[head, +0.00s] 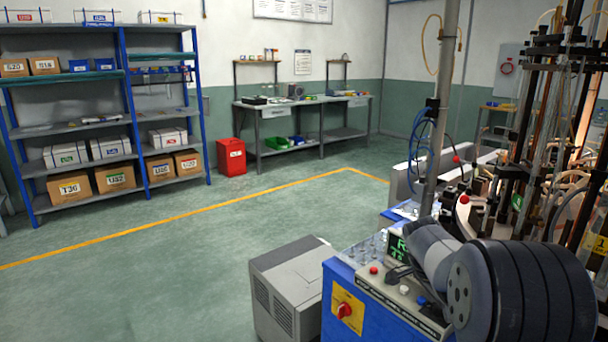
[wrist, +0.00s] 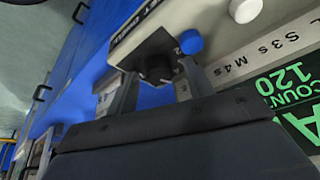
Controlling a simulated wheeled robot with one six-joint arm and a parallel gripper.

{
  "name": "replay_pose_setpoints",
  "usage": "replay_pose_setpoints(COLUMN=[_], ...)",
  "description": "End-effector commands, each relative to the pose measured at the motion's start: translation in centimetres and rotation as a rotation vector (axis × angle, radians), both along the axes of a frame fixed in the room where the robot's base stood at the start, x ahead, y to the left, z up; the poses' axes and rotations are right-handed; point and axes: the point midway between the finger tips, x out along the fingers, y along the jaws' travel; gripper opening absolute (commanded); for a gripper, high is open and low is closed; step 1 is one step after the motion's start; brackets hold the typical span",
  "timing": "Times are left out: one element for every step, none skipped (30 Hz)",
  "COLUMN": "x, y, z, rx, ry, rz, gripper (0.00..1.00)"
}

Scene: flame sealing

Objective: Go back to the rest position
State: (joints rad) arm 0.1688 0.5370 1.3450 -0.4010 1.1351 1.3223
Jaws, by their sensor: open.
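My gripper (wrist: 160,78) is open, with its two grey fingers apart, over the blue machine's control panel in the wrist view. A black knob (wrist: 157,69) on the panel shows between the fingers; whether they touch it I cannot tell. In the head view my arm reaches in from the lower right, and the gripper is low over the panel (head: 424,318), mostly hidden by my arm. A blue button (wrist: 190,42) and a white knob (wrist: 244,10) lie close by the fingers. A green-lettered display (wrist: 292,92) is to their right.
Tall glassworking machinery (head: 540,130) with rods and hoses stands close at the right. A metal post (head: 440,110) rises behind my arm. A grey box unit (head: 295,285) adjoins the blue machine. Open floor (head: 190,275) lies to the left, before shelves (head: 100,145) and a workbench (head: 300,105).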

Motion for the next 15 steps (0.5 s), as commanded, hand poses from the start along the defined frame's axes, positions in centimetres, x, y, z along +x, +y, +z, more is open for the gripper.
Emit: replay_pose_setpoints(x=[-0.08, -0.12, -0.15, -0.18, -0.18, -0.18, -0.23, -0.24, -0.26, -0.28, -0.27, -0.31, -0.35, -0.34, -0.33], y=[0.05, 0.05, 0.06, 0.05, 0.03, 0.02, 0.01, -0.01, -0.01, -0.01, -0.01, 0.0, 0.01, 0.02, 0.03], z=[0.21, 0.22, 0.21, 0.21, 0.22, 0.22, 0.22, 0.22, 0.24, 0.26, 0.26, 0.24, 0.21, 0.21, 0.22], rx=[0.001, 0.001, 0.001, 0.001, 0.001, 0.001, 0.001, 0.001, 0.001, 0.002, 0.002, 0.002, 0.002, 0.003, 0.004], ry=[-0.004, -0.003, -0.003, -0.002, -0.002, -0.003, -0.001, -0.002, -0.003, -0.002, -0.002, -0.001, 0.0, -0.001, -0.002], rz=[0.038, 0.062, 0.094, 0.118, 0.141, 0.171, 0.192, 0.214, 0.244, 0.265, 0.287, 0.316, 0.336, 0.357, 0.383], gripper=[0.5, 0.5, 0.5, 0.5, 0.5, 0.5, 0.5, 0.5, 0.5, 0.5, 0.5, 0.5, 0.5, 0.5, 0.5])
